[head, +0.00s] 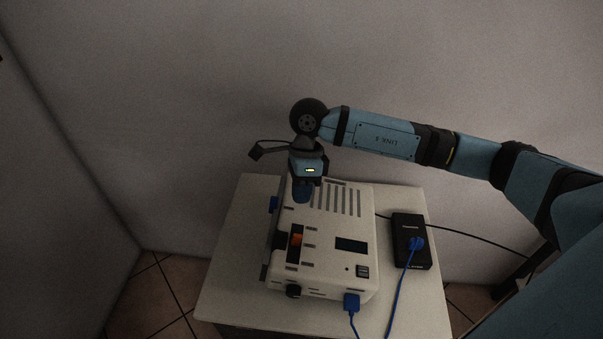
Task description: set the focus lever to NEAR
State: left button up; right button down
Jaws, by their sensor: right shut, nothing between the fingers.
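The white device (325,262) stands on a small pale table. On its top left is a dark slot with an orange lever (297,240), standing around the slot's middle. The small labels beside the slot are too small to read, so I cannot tell which mark is NEAR. My right gripper (302,194) is shut and empty, pointing down over the device's back left, behind the slot. It is apart from the lever; whether its tips touch the casing I cannot tell. My left gripper is out of view.
A black box (403,251) with a blue plug (416,243) stands right of the device. A blue plug (351,301) and cable are at the device's front. A black cable runs off right. The table (232,278) is bare at its left, with walls behind and left.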

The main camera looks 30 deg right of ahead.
aim_at(296, 240)
jog(key=x, duration=0.3)
jog(key=shift+s+a+f, duration=0.15)
jog(key=shift+s+f, duration=0.05)
jog(key=shift+f, duration=0.1)
jog(key=shift+s+a+p, duration=0.65)
jog(key=shift+s+a, duration=0.15)
jog(key=shift+s, duration=0.15)
jog(key=shift+s+a+f, duration=0.1)
jog(key=shift+s+a, duration=0.3)
jog(key=shift+s, duration=0.15)
